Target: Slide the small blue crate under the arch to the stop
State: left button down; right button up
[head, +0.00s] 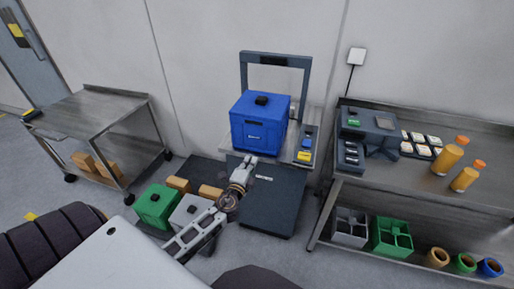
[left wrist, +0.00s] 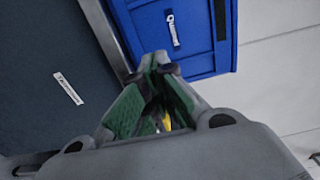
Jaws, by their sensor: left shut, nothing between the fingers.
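The blue crate (head: 260,125) stands upright on a light platform, with a dark knob-like piece on top and a white label on its front. The dark arch (head: 278,60) rises behind it; I cannot tell how far the crate reaches beneath it. A stop cannot be made out. My left gripper (head: 251,159) is shut and empty, its tips just in front of the crate's lower front face. In the left wrist view the closed green fingers (left wrist: 158,65) point at the lower edge of the crate (left wrist: 185,35); contact cannot be told. My right gripper is out of view.
A dark labelled panel (head: 268,205) lies before the platform. A green crate (head: 157,204) and a grey one stand low on the left. A steel bench (head: 440,185) stands right, a steel cart (head: 85,110) left.

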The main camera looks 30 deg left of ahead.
aim_at(259, 144)
pick_arm(q)
jog(key=shift+p+x, duration=0.7)
jog(key=shift+x, duration=3.7)
jog(key=shift+w, duration=0.25)
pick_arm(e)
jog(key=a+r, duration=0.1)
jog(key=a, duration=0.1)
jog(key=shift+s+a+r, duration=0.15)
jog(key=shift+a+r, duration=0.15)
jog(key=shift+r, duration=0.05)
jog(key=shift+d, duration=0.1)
